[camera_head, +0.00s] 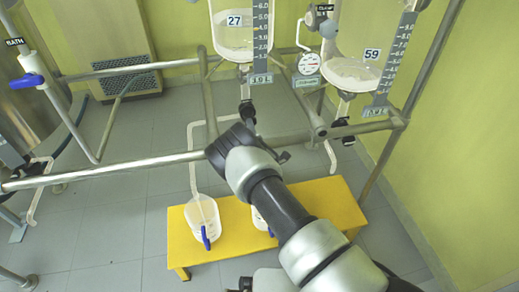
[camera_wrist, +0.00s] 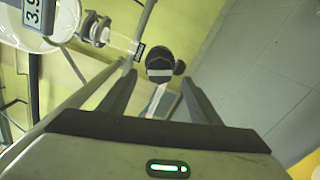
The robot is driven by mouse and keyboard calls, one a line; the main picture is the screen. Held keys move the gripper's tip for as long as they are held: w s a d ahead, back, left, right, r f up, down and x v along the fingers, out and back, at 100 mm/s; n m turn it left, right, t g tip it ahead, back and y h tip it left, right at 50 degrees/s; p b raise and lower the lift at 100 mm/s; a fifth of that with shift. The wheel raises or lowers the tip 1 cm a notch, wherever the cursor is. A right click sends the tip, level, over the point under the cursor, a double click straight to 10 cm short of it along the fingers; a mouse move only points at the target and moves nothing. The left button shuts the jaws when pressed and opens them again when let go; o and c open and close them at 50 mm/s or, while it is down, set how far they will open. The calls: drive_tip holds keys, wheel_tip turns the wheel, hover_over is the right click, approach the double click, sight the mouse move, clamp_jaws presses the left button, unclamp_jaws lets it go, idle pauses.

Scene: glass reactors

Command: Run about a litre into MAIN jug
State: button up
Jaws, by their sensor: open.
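Two glass vessels hang on the frame: vessel 27 (camera_head: 232,42) in the centre and vessel 59 (camera_head: 350,73) to its right, each beside a graduated scale. Under vessel 27 is a dark outlet valve (camera_head: 247,108). A clear jug with a blue handle (camera_head: 202,218) stands on the yellow bench, below a pale outlet tube. A second jug (camera_head: 261,221) is mostly hidden by my arm. I cannot read which is MAIN. In the wrist view my gripper (camera_wrist: 155,98) is open, with a black round knob (camera_wrist: 159,64) beyond and between its fingertips, apparently not gripped.
Metal rails (camera_head: 110,171) cross in front of the vessels. A round gauge (camera_head: 309,63) hangs between them. A dark valve (camera_head: 342,127) sits under vessel 59. A blue-handled valve (camera_head: 27,81) near the BATH label is at left. The yellow bench (camera_head: 325,203) stands on open tiled floor.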

drive_tip(key=p+v, duration=0.2)
drive_tip(key=v, duration=1.1)
idle(6.7)
